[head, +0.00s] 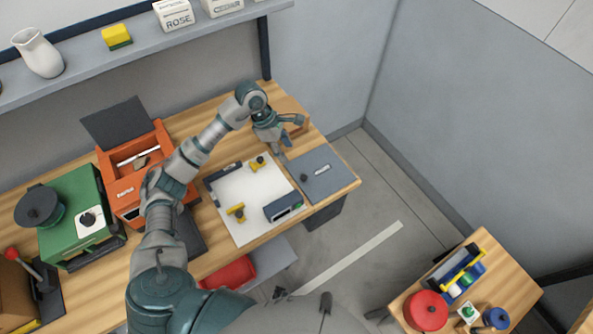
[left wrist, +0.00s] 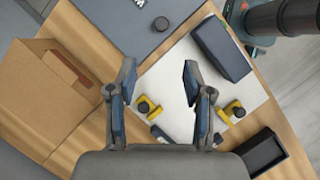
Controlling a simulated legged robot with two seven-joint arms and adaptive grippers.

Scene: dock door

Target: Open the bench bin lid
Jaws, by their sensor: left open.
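A flat grey panel (head: 322,187) with a small black knob (head: 303,177) and a pale label lies flat at the right end of the bench; it looks like the bin lid, and it is down. In the left wrist view the panel (left wrist: 110,22) and its knob (left wrist: 160,23) show at the top. My left gripper (head: 291,138) is open and empty, above the bench beside the panel's far left corner, apart from the knob. In the left wrist view its fingers (left wrist: 160,72) point toward the knob with a gap between. My right gripper is not in view.
A white mat (head: 244,220) with yellow-and-black pieces and a dark blue box (head: 283,206) lies left of the panel. A cardboard box (left wrist: 45,100) stands close to the gripper. An orange box (head: 122,190) with its dark lid raised is farther left.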

